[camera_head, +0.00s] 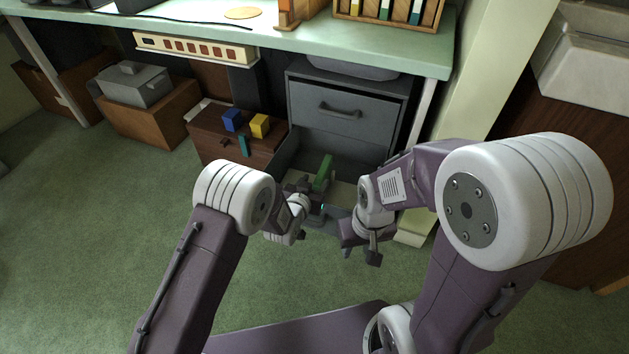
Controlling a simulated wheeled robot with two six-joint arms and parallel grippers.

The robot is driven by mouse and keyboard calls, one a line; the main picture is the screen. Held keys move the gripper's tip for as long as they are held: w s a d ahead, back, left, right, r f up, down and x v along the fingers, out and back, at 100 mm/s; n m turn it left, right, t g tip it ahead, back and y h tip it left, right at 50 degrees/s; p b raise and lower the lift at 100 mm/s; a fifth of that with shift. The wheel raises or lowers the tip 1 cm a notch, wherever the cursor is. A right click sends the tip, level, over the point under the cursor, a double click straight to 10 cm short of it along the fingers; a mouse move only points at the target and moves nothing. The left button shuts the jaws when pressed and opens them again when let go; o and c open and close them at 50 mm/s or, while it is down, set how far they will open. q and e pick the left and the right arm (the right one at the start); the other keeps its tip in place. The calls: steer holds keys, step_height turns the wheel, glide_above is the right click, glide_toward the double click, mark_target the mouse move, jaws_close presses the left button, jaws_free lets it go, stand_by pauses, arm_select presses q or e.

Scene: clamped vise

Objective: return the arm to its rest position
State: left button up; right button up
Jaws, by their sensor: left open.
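My left arm comes in from the left, and its gripper (307,187) is over the open lower drawer (283,152) of the grey cabinet. It is open, close to a green block (323,174). The block stands tilted in the picture above dark metal parts that look like a vise; my wrist hides much of them, and I cannot tell whether the block touches the gripper. My right gripper (360,252) is lower, by the drawer's front right, fingers pointing down. Its fingers are apart with nothing visible between them.
A brown wooden box (212,146) left of the drawer carries a blue block (232,120) and a yellow block (259,125). The green-topped bench (330,45) stands behind. A grey toolbox (135,88) sits on another wooden box. Carpet at the left is clear.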

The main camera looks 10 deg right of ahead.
stand_by(0.5)
arm_select(q)
steer(key=w+a+r+n+t+y+p, duration=0.1)
steer(key=w+a+r, duration=0.2)
steer(key=r, duration=0.3)
steer(key=w+a+r+n+t+p, duration=0.1)
steer(key=w+a+r+p, duration=0.15)
steer(key=a+r, duration=0.2)
steer(key=s+a+r+n+y+p, duration=0.3)
steer(key=a+r+y+p, duration=0.1)
steer(key=a+r, duration=1.2)
steer(key=s+a+f+g+y, duration=0.1)
steer(key=s+a+f+g, duration=0.3)
steer(key=s, duration=0.5)
steer(key=s+a+f+n+g, duration=0.1)
steer(key=s+f+g, duration=0.35)
steer(key=s, duration=0.55)
steer(key=s+a+f+g+y, duration=0.1)
steer(key=s+a+f+g, duration=0.3)
steer(key=s, duration=0.5)
step_height(320, 180, up, 37)
steer(key=d+p, duration=0.1)
steer(key=p, duration=3.8)
steer(key=shift+w+d, duration=0.15)
steer(key=shift+d, duration=0.15)
steer(key=shift+f, duration=0.15)
